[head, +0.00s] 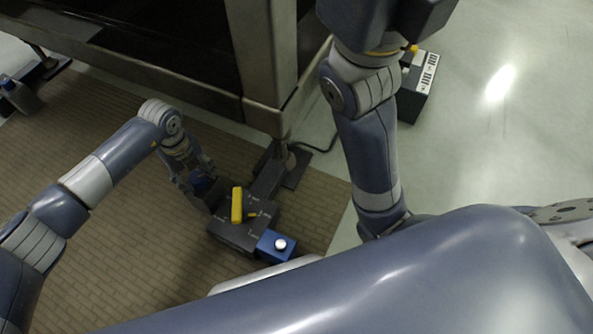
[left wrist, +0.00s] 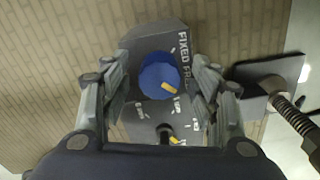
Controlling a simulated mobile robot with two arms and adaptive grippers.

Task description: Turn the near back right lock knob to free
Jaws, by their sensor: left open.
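The lock knob (left wrist: 158,76) is a round blue knob with a short yellow mark on its lower right part in the left wrist view. It sits on a grey plate (left wrist: 150,42) lettered "FIXED" and, partly hidden, "FR…". My left gripper (left wrist: 160,86) is open, with one finger on each side of the knob; contact is not clear. In the head view the left gripper (head: 199,190) reaches down over the same blue knob (head: 203,183), which is largely hidden. My right arm shows at the top of the head view, but its fingers do not show.
A yellow lever (head: 237,205) stands on the dark fixture (head: 237,234). A blue block (head: 272,243) with a white knob is beside it. A metal frame leg (head: 283,130) stands behind. A dark box (head: 418,88) is on the floor; brown tiled floor lies to the left.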

